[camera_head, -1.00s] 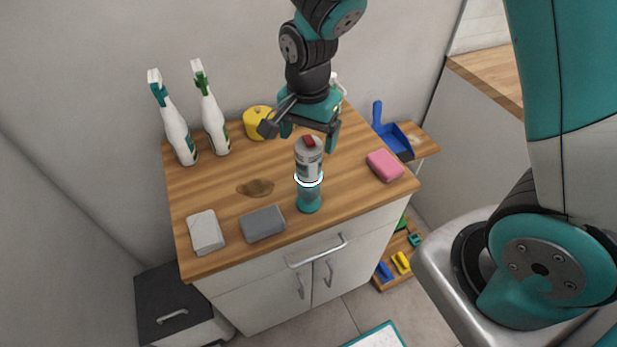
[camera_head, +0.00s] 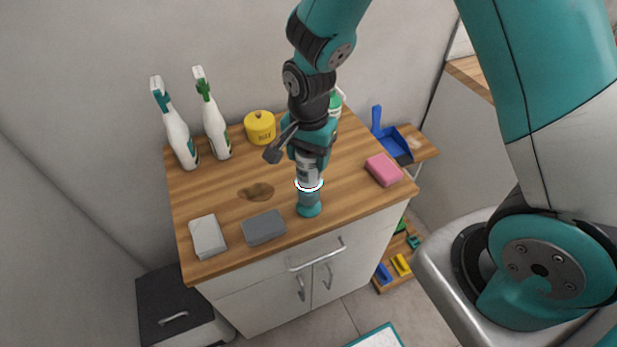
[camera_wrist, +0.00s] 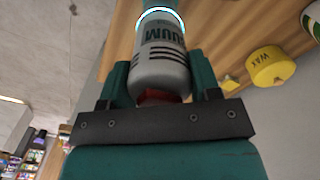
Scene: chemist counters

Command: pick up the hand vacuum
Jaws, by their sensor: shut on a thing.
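The hand vacuum (camera_head: 309,204) stands upright on the wooden counter top (camera_head: 345,205), near its front edge. It has a teal lower part, a light ring and a grey body, and its upper part is hidden by my gripper in the head view. My gripper (camera_head: 309,160) is over it from above, shut on its grey body. In the wrist view the grey body (camera_wrist: 162,65), with dark lettering, lies between the two teal fingers of my gripper (camera_wrist: 162,85). A red part of it shows close to the palm.
A grey block (camera_head: 263,228) and a white block (camera_head: 207,237) lie to the left, a pink sponge (camera_head: 383,169) to the right. Two spray bottles (camera_head: 180,138) and a yellow wax tin (camera_head: 260,127) stand behind. A blue dustpan (camera_head: 390,140) lies beyond the right edge.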

